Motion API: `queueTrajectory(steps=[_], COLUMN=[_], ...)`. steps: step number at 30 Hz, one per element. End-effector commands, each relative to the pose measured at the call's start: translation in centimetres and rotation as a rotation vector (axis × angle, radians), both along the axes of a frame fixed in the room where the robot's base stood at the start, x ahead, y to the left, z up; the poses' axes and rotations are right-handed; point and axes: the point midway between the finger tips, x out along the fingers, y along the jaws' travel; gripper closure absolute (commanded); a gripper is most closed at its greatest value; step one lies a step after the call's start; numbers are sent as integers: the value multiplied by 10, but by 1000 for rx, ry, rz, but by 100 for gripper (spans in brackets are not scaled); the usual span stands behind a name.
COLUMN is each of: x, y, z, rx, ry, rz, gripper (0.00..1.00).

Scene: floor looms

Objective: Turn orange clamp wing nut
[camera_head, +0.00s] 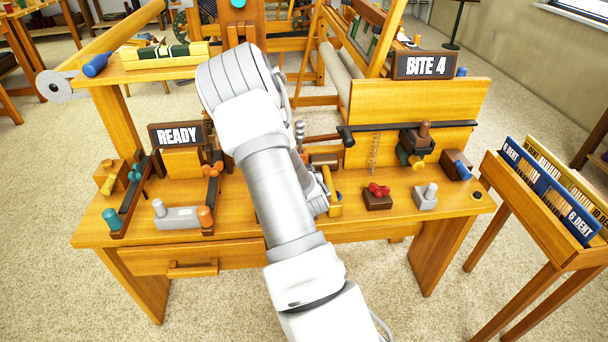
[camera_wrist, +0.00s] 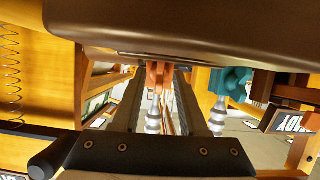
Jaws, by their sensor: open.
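In the wrist view the orange wing nut (camera_wrist: 158,77) shows just under a dark brown beam, on top of a ribbed metal post (camera_wrist: 153,116). My gripper (camera_wrist: 160,72) is open, one dark finger on each side of the nut. I cannot tell whether the fingertips touch it. A teal wing nut (camera_wrist: 230,84) on a similar post is close by on the right, outside the fingers. In the head view my arm covers the middle of the loom bench, and my fingers and this clamp cannot be made out there.
The dark brown beam (camera_wrist: 200,25) spans the top of the wrist view, very near. The wooden loom bench (camera_head: 225,257) carries several small fixtures, a READY sign (camera_head: 178,134) and a BITE 4 sign (camera_head: 425,65). A reed rack (camera_head: 550,200) stands at right.

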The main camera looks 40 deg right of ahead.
Motion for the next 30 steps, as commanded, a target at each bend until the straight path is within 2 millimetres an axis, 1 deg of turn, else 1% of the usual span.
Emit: queueTrajectory(steps=[5, 18, 20, 30], x=[-15, -90, -92, -103], y=[10, 58, 59, 66], z=[10, 46, 51, 56], rx=[1, 1, 0, 1], ry=[0, 0, 3, 4], rz=[0, 0, 2, 1], gripper=[57, 57, 57, 57])
